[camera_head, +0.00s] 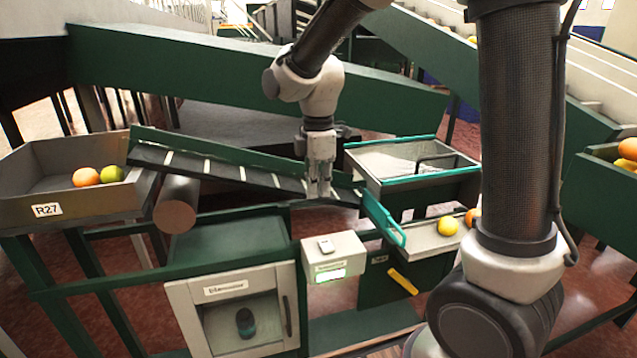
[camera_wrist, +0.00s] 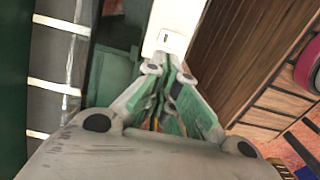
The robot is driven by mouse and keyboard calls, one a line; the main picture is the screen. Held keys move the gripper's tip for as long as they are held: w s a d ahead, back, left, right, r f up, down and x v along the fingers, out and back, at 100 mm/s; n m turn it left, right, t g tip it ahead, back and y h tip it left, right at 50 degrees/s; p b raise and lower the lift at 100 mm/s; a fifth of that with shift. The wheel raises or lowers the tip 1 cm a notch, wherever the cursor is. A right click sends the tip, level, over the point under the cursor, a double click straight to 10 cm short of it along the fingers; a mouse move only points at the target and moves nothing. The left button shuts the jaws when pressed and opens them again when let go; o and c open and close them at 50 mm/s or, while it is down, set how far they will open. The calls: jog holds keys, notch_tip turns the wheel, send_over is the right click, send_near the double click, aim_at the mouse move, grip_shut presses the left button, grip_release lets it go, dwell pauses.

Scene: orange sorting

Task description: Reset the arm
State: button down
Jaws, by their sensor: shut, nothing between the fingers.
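My gripper (camera_head: 319,190) hangs pointing down over the right part of the dark sloped conveyor (camera_head: 215,170), close to its green side rail. Its fingers are together with nothing between them. In the wrist view the closed fingers of my gripper (camera_wrist: 172,100) fill the middle, with the white control box (camera_wrist: 170,38) beyond them. The conveyor (camera_wrist: 52,65) with its pale slats shows at the left of that view. My arm reaches from the upper middle, bent at the elbow.
A bin labelled R27 (camera_head: 45,210) at left holds fruit. Two fruits lie on the tray (camera_head: 425,240) at right, beside a teal gate (camera_head: 383,218). A metal bin (camera_head: 400,160) stands behind it. A white cabinet (camera_head: 235,310) is in front. A fruit crate (camera_head: 600,170) is far right.

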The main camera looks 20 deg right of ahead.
jog(key=shift+w+r, duration=0.1)
jog(key=shift+r, duration=0.45)
